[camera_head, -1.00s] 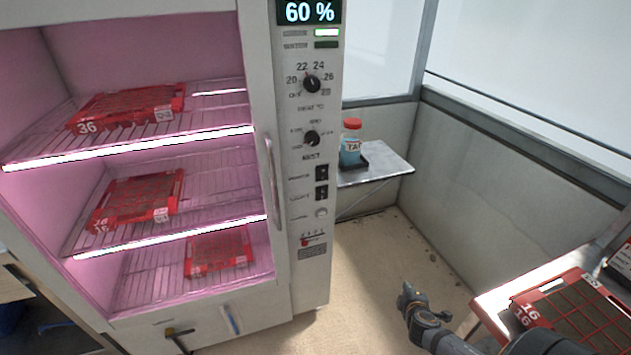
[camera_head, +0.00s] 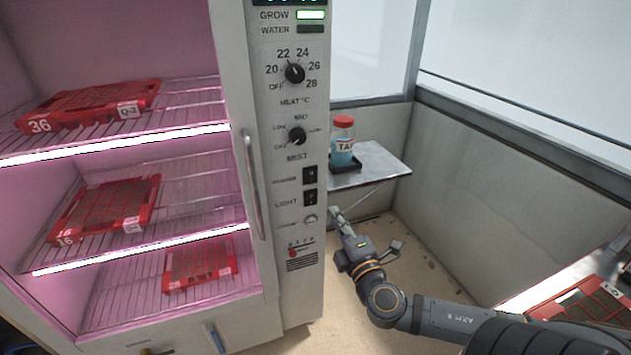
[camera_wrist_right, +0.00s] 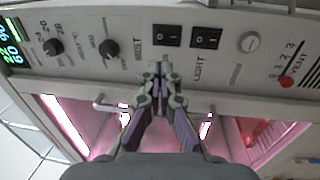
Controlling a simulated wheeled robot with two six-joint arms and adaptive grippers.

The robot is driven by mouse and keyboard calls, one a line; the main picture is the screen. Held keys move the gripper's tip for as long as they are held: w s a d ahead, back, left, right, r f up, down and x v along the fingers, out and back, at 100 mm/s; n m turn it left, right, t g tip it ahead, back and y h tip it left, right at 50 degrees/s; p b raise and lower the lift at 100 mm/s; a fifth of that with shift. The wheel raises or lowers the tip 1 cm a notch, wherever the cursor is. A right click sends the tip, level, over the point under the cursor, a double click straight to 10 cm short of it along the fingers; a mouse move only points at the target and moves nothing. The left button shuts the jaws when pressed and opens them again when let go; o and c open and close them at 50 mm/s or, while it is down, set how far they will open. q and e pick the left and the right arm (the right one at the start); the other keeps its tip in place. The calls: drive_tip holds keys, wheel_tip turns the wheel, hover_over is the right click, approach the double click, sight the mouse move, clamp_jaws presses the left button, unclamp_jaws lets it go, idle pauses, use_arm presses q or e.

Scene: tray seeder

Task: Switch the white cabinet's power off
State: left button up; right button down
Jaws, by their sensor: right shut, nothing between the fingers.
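The white cabinet (camera_head: 285,240) stands on the left with a control panel down its right-hand post. Two black rocker switches sit on the panel. The upper switch (camera_head: 309,175) has a label too small to read; the lower switch (camera_head: 310,197) is marked LIGHT. In the right wrist view the unlabelled-looking switch (camera_wrist_right: 168,36) is left of the LIGHT switch (camera_wrist_right: 207,38). My right gripper (camera_head: 334,211) is shut and empty, close to the panel's right edge. In the right wrist view its fingertips (camera_wrist_right: 160,70) point toward the first switch; contact cannot be told. My left gripper is out of view.
The panel also has a heat dial (camera_head: 295,73), a mist dial (camera_head: 297,136), a round button (camera_head: 311,220) and a red vent slider (camera_head: 292,253). A door handle (camera_head: 252,188) sticks out beside it. A small shelf (camera_head: 385,163) holds a red-capped bottle (camera_head: 343,140).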

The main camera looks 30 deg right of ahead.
drive_tip(key=b, duration=0.2)
approach(312, 173)
drive_tip(key=x, duration=0.5)
drive_tip(key=shift+w+d, duration=0.1)
drive_tip(key=shift+w, duration=0.05)
drive_tip(key=shift+w+d, duration=0.15)
drive_tip(key=shift+w, duration=0.5)
drive_tip(key=shift+w+r, duration=0.1)
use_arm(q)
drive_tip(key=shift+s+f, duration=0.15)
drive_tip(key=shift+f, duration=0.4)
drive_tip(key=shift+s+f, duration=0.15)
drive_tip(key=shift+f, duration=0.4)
use_arm(e)
drive_tip(key=shift+w+d+r+p, duration=0.1)
drive_tip(key=shift+w+r+p, duration=0.05)
drive_tip(key=shift+p, duration=0.15)
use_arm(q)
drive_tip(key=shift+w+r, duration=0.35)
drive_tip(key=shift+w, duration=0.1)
use_arm(e)
drive_tip(key=shift+w, duration=0.1)
